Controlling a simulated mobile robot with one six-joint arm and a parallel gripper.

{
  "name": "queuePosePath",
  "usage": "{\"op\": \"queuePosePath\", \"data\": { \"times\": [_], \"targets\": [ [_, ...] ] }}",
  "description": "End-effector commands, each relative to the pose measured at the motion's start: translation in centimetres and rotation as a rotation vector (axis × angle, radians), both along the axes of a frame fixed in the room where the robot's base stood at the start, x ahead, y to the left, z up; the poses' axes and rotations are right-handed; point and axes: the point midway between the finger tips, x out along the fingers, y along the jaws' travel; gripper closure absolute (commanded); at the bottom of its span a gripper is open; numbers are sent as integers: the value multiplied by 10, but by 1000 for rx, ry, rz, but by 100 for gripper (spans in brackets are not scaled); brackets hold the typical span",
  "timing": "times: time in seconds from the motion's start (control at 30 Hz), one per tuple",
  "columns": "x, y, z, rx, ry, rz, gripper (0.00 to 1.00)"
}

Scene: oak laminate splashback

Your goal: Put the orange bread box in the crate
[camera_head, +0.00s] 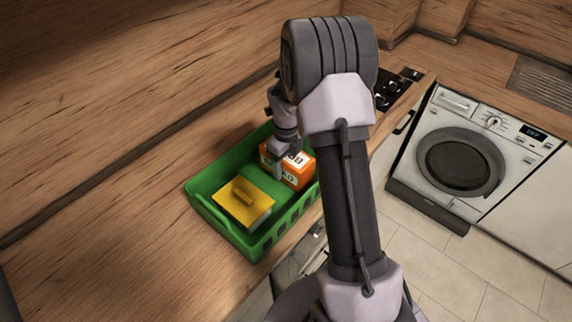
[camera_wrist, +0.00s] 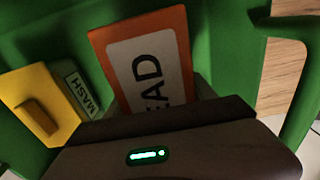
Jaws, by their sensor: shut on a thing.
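The orange bread box (camera_head: 295,169) has a white label with dark letters and is inside the green crate (camera_head: 203,198), in its far right part. It also shows in the wrist view (camera_wrist: 143,62), rising out of my gripper's jaws. My gripper (camera_head: 280,166) reaches down into the crate and is shut on the orange bread box. The wrist view shows my gripper (camera_wrist: 165,108) at the box's near end, with its fingertips largely hidden. Whether the box touches the crate floor cannot be told.
The crate stands on a wooden worktop (camera_head: 120,230). A hob (camera_head: 391,92) and a washing machine (camera_head: 462,150) are to the right.

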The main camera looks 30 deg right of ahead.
Motion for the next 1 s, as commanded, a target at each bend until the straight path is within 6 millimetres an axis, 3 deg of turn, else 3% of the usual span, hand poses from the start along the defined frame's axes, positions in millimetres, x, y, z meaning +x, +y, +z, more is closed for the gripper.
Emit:
{"op": "queuePosePath", "data": {
  "times": [0.1,0.13,0.23,0.57,0.67,0.9,1.0],
  "targets": [
    [0,0,-4,0,0,0,100],
    [0,0,-4,0,0,0,34],
    [0,0,-3,0,1,0,15],
    [0,0,1,0,1,0,15],
    [0,0,18,-1,-1,0,15],
    [1,0,87,-1,-3,0,15],
    [0,0,107,-1,-1,0,15]
  ]
}}
